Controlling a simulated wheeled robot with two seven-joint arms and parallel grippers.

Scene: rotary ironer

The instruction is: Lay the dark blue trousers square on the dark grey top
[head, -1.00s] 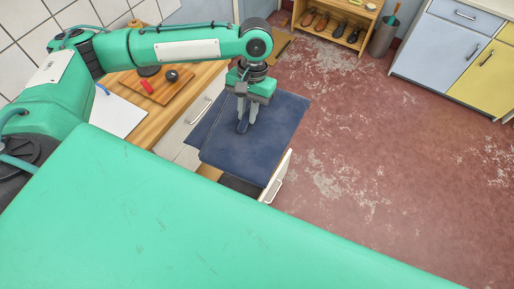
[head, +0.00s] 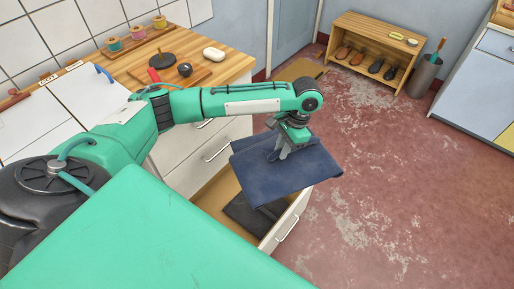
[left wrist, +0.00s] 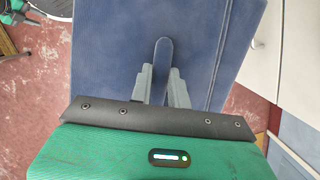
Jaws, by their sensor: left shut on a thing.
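The dark blue trousers (head: 282,170) are folded into a flat panel. My left gripper (head: 283,153) is shut on them from above and holds them up over the far part of an open drawer. In the left wrist view, the fingers (left wrist: 163,70) pinch a raised fold of the trousers (left wrist: 110,50), and the cloth spreads wide on both sides. The dark grey top (head: 248,213) lies folded in the drawer, partly hidden below the trousers. The trousers hang apart from the drawer front. My right gripper is not in view.
The open drawer (head: 288,226) has a white front with a handle. A wooden counter (head: 232,66) above it carries a board, a dark knob-like item and a soap-like block. A shoe rack (head: 372,50) and a grey bin (head: 424,76) stand far off. The red floor at right is clear.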

